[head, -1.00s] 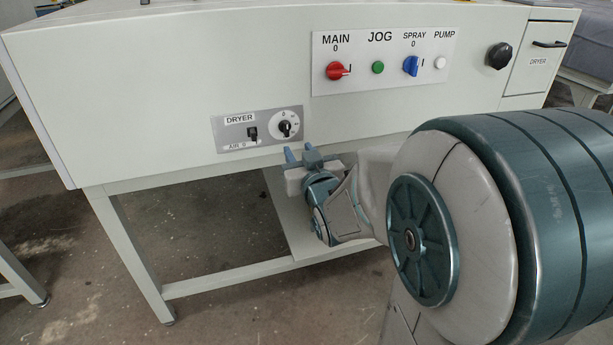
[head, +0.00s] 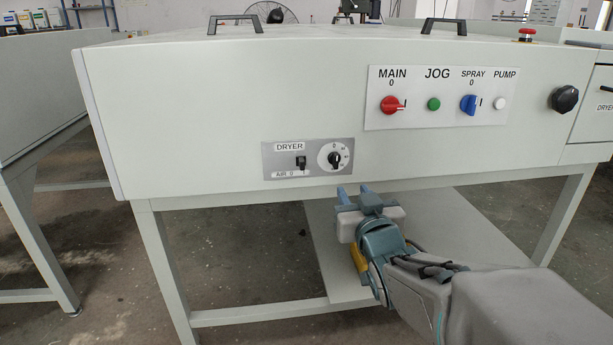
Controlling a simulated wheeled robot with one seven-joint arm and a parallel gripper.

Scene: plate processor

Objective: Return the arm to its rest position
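My gripper (head: 354,194) is in the lower middle of the head view, in front of the plate processor (head: 200,110) and just below its front panel. Its two blue-grey fingers point up and stand apart, with nothing seen between them. The fingertips are a little below and right of the dryer panel (head: 307,159). I cannot tell the exact gap between the fingers and the machine. My arm runs from the gripper to the lower right.
The main control panel (head: 436,97) has a red knob, a green button, a blue knob and a white button. A black knob (head: 564,99) is to its right. A lower shelf (head: 335,260) and legs stand below. Another machine (head: 35,90) stands at the left.

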